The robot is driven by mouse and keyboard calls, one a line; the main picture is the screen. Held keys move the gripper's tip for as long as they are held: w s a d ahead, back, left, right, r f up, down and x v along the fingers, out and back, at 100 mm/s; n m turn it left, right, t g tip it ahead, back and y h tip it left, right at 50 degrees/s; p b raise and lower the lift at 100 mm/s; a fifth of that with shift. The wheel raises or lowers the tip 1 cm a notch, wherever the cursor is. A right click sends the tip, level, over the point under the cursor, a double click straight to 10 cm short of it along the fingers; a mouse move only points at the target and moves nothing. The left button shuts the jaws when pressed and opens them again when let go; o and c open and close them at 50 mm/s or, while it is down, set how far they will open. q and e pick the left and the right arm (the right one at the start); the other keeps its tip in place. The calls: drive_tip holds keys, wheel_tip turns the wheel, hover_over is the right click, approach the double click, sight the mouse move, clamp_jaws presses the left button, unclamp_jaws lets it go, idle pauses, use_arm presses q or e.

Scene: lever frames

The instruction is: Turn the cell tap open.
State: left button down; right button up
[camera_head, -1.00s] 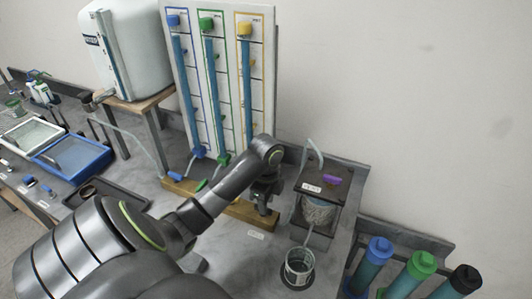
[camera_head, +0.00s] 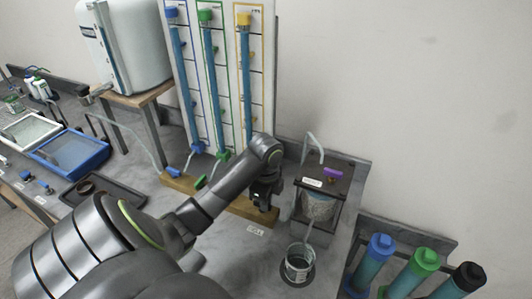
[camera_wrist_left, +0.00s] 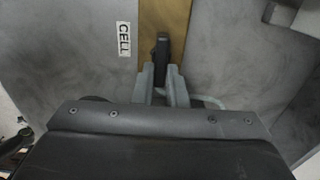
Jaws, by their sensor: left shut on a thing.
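The cell tap's dark lever (camera_wrist_left: 162,48) shows in the left wrist view over the wooden bar, beside a white label reading CELL (camera_wrist_left: 124,40). My left gripper (camera_wrist_left: 162,82) is shut on this lever, its two grey fingers on either side of the near end. In the head view my left gripper (camera_head: 263,206) points down at the right end of the wooden bar (camera_head: 180,184) and hides the tap. The CELL label (camera_head: 255,230) lies just in front of the bar. My right gripper is not in view.
Blue (camera_head: 197,147) and green (camera_head: 222,157) fittings sit below the tube board (camera_head: 262,70) behind my arm. A box with a purple handle (camera_head: 333,173) and a glass beaker (camera_head: 298,263) stand close on the right. Capped tubes (camera_head: 420,265) stand at the lower right.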

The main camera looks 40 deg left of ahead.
use_arm(q)
drive_tip(key=shift+r+n+p, duration=0.15)
drive_tip(key=shift+n+p, duration=0.15)
drive_tip(key=shift+p, duration=0.45)
drive_tip(key=n+p, duration=0.2)
drive_tip(key=p, duration=0.1)
drive_tip(key=n+p, duration=0.2)
drive_tip(key=p, duration=0.1)
drive_tip(key=shift+w+a+r+n+p, duration=0.1)
drive_tip(key=shift+r+n+p, duration=0.05)
drive_tip(key=shift+n+p, duration=0.2)
drive_tip(key=shift+w+n+p, duration=0.1)
drive_tip(key=shift+n+p, duration=0.65)
drive_tip(key=shift+n, duration=0.1)
drive_tip(key=shift+a+f+n+p, duration=0.15)
drive_tip(key=shift+f+n+p, duration=0.15)
drive_tip(key=shift+n, duration=0.6)
drive_tip(key=n, duration=0.2)
drive_tip(key=shift+w+a+n, duration=0.1)
drive_tip(key=shift+n, duration=0.3)
drive_tip(key=n, duration=0.6)
drive_tip(key=shift+a, duration=0.3)
drive_tip(key=shift+f+n, duration=0.1)
drive_tip(key=shift+n, duration=0.2)
